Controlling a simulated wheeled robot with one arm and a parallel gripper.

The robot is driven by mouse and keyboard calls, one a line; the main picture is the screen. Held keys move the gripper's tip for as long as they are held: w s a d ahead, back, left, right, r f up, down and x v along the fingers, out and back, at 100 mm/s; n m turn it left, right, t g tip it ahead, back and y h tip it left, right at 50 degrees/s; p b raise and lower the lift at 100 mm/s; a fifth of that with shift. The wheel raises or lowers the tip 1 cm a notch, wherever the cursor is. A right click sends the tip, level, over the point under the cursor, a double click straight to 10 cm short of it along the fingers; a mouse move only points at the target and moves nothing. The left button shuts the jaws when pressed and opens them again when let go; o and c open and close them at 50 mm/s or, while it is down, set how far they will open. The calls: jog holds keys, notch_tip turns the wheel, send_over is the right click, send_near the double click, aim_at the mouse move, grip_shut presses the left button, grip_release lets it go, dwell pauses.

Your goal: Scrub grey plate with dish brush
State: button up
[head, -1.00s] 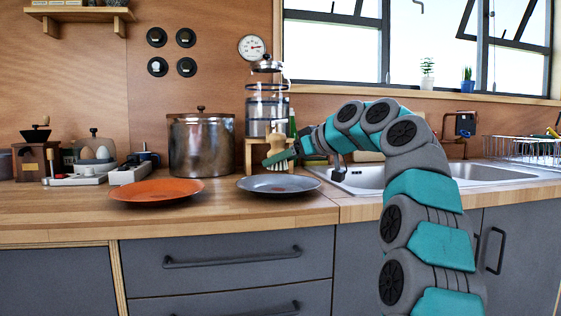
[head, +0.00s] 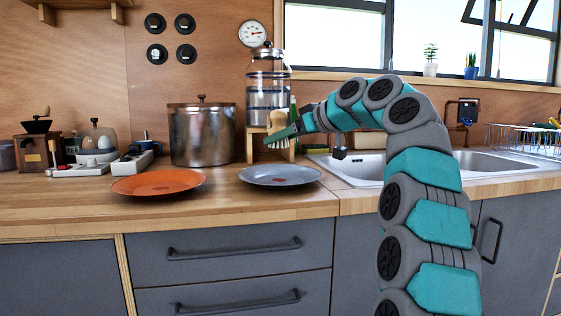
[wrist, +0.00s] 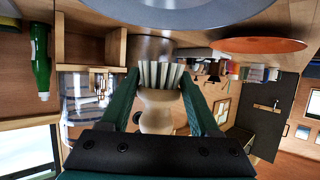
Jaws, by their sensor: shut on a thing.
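The grey plate (head: 280,176) lies on the wooden counter, left of the sink; in the wrist view, which is upside down, its grey surface (wrist: 180,12) fills the top edge. My gripper (head: 272,143) is shut on the dish brush (head: 277,122), which has a pale wooden body and light bristles. The brush also shows in the wrist view (wrist: 158,100) between the two green fingers (wrist: 160,105), bristles toward the plate. The brush is held above the plate with a gap between them.
An orange plate (head: 158,184) lies just left of the grey plate. A steel pot (head: 202,134) and a glass dispenser (head: 268,88) on a wooden stand are behind. The sink (head: 365,168) is to the right. The counter front is clear.

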aim_at(283, 181)
jog(key=shift+w+d+f+b, duration=0.1)
jog(key=shift+d+f+b, duration=0.05)
jog(key=shift+f+b, duration=0.8)
jog(key=shift+b, duration=0.2)
notch_tip(283, 181, down, 6)
jog(key=b, duration=0.5)
jog(key=shift+r+b, duration=0.2)
jog(key=shift+b, duration=0.1)
jog(key=shift+f, duration=0.1)
